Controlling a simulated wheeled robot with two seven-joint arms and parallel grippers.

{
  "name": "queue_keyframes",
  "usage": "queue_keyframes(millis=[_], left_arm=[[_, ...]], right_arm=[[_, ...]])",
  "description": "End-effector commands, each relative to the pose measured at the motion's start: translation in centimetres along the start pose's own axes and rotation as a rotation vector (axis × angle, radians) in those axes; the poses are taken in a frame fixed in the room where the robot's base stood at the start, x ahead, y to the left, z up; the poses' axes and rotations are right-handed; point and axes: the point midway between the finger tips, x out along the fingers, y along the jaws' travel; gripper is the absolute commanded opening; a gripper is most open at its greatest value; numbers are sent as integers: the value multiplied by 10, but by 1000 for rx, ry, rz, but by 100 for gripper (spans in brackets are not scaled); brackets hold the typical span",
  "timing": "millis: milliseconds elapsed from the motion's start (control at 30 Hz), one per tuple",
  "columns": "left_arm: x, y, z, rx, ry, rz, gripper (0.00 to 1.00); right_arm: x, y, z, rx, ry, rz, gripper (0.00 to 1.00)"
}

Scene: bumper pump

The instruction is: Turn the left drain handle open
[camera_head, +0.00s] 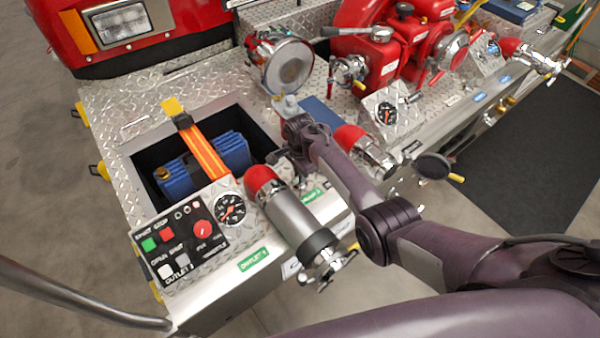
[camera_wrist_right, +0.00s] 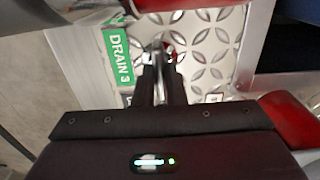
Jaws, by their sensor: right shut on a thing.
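My right gripper (camera_head: 282,157) reaches in from the right, low over the diamond-plate deck between the open bay and the near red-capped outlet. In the right wrist view its two dark fingers (camera_wrist_right: 161,66) are close together, shut on a small drain handle (camera_wrist_right: 147,56). Only bits of metal and red show at the fingertips; the fingers hide the rest, so its turn angle cannot be told. A green label reading DRAIN and a number (camera_wrist_right: 118,58) lies just left of the fingers. My left gripper is not in view.
The near outlet (camera_head: 300,218) and a gauge (camera_head: 230,209) stand close to my right gripper. A control panel (camera_head: 180,240) is at the front left. An open bay (camera_head: 140,155) holds a blue battery (camera_head: 232,150). Red pump parts (camera_head: 375,60) stand behind.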

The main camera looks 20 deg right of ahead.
Motion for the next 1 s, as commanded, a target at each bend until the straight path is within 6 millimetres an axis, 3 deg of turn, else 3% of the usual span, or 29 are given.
queue_keyframes(millis=[367,1000], left_arm=[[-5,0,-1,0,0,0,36],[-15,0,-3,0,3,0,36]], right_arm=[[-1,0,0,-163,0,0,0],[-1,-1,0,-761,0,0,0]])
